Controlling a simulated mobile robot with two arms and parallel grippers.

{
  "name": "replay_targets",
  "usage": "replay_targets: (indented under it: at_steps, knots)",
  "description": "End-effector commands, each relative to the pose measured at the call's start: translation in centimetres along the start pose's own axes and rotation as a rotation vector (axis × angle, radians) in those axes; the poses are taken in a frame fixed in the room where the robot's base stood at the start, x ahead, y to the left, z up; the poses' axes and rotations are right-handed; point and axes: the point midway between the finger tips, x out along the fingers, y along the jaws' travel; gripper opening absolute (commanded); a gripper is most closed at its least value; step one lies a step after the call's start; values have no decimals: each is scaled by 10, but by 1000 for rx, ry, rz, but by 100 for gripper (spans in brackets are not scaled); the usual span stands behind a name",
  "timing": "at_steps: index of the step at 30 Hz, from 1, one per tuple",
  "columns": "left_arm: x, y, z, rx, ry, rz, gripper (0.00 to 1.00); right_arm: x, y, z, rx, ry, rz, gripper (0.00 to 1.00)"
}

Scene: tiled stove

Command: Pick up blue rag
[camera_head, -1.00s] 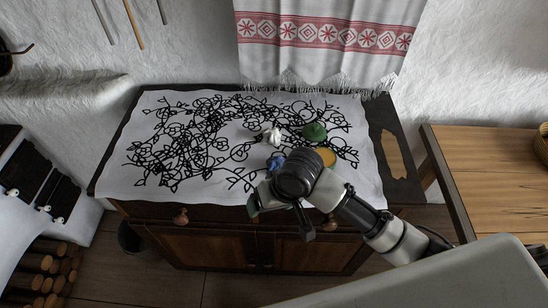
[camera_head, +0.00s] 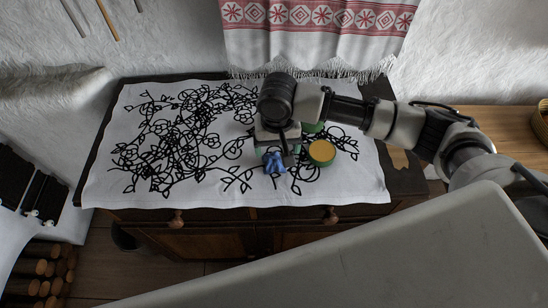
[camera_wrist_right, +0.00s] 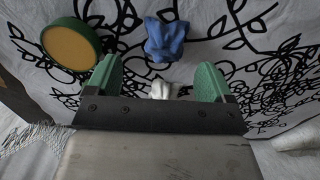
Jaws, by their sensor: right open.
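The crumpled blue rag (camera_head: 273,163) lies on the white patterned cloth (camera_head: 105,185) on the cabinet top, near its front edge. In the right wrist view the blue rag (camera_wrist_right: 165,40) lies beyond the fingertips, between their lines and apart from them. My right gripper (camera_head: 277,150) is over the cloth just behind the rag in the head view. It is open in the wrist view (camera_wrist_right: 162,78), with two green fingers spread and nothing gripped. My left gripper is not in view.
A green round container with a yellow top (camera_head: 322,152) stands right of the blue rag. A fringed towel (camera_head: 320,35) hangs behind. The cloth's left side is free of objects.

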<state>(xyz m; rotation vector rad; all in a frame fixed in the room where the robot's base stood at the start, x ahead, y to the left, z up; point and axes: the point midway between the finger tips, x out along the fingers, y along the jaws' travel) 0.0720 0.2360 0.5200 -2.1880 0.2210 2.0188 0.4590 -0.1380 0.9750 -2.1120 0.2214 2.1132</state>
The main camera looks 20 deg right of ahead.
Motion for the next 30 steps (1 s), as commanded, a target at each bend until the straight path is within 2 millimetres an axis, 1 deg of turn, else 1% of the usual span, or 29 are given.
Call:
replay_targets:
  at_steps: [5, 9, 12, 15, 21, 22, 23, 30]
  knots:
    - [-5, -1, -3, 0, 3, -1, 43, 13, -2, -1, -1, -2, 1, 83]
    - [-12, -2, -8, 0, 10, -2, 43, 35, -7, -2, -1, -1, 1, 83]
    - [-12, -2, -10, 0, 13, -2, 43, 49, -6, -2, -1, -1, 0, 83]
    - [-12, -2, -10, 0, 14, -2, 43, 55, -6, -2, -2, 1, -1, 83]
    - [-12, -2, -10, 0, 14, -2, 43, 56, -6, -2, -2, 2, -1, 83]
    - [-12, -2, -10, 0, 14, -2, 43, 56, -6, -2, -3, 2, -1, 81]
    - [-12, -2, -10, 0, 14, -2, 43, 56, -6, -2, -3, 2, -1, 77]
    - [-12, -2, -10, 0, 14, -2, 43, 56, -6, -2, -2, 2, -1, 40]
